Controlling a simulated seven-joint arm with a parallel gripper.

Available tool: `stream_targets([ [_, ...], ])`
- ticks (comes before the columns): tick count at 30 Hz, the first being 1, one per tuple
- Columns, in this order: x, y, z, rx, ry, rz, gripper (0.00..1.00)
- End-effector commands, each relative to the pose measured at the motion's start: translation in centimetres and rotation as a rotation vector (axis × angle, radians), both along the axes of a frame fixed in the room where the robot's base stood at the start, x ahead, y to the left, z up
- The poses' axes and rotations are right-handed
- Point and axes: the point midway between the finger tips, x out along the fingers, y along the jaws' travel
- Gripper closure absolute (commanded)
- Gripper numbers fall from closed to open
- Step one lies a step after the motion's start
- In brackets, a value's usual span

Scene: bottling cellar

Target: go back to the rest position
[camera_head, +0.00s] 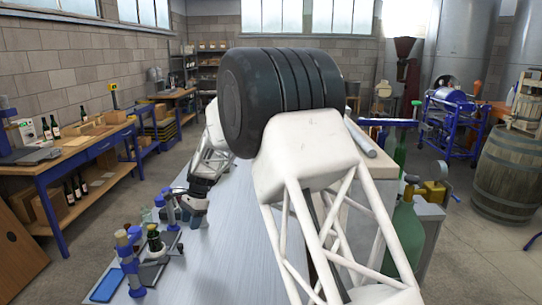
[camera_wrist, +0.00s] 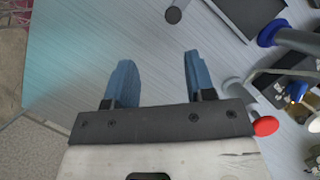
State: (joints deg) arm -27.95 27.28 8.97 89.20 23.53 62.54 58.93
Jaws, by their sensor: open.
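My gripper (camera_wrist: 157,75) shows in the wrist view with two blue fingers spread apart and nothing between them. It points at the bare, light blue-grey bench top (camera_wrist: 75,60), which also shows in the head view (camera_head: 215,265). In the head view my white arm with its large black joint fills the middle. The wrist end hangs over the bench, right of a group of small bottling devices. My fingertips are not clear there. The gap between the fingers and the bench cannot be judged exactly.
A green bottle (camera_head: 404,235) stands right of my arm.

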Motion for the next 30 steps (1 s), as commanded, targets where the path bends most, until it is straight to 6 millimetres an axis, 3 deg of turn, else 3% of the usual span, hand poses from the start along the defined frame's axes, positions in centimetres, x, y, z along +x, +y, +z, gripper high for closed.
stream_targets([
  [14,-3.9,-10.7,7.9,0.005,-0.118,0.098,0.5],
  [30,-11.3,-22.4,14.7,-0.015,-0.251,0.225,0.5],
])
